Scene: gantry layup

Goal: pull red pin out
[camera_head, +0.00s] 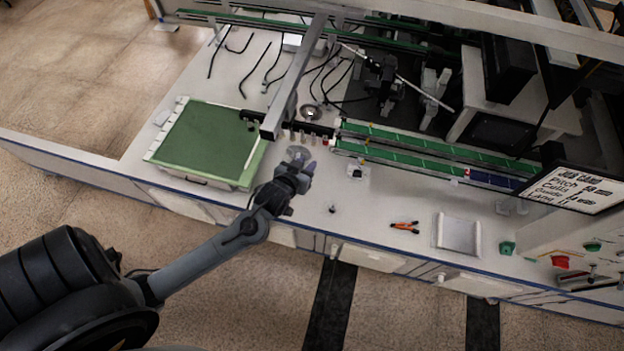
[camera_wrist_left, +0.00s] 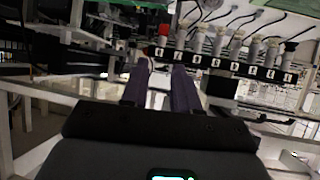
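A small red pin (camera_wrist_left: 163,30) shows at the left end of a row of grey cylindrical fittings on a black bar (camera_wrist_left: 225,68) in the left wrist view. In the head view a tiny red spot (camera_head: 326,142) sits at the right end of the black bar (camera_head: 300,126). My left gripper (camera_head: 303,164) is below that bar, apart from it, over the pale bench. In the left wrist view its two purple-grey fingers (camera_wrist_left: 160,82) are apart with nothing between them, and the red pin lies beyond their tips. My right gripper is not in view.
A green cutting mat (camera_head: 207,138) lies on the bench at left. Green rails (camera_head: 430,145) run to the right. A grey beam (camera_head: 293,80) stands above the bar. Orange-handled pliers (camera_head: 404,226) and a white tray (camera_head: 458,235) lie on the front bench, with clear surface around them.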

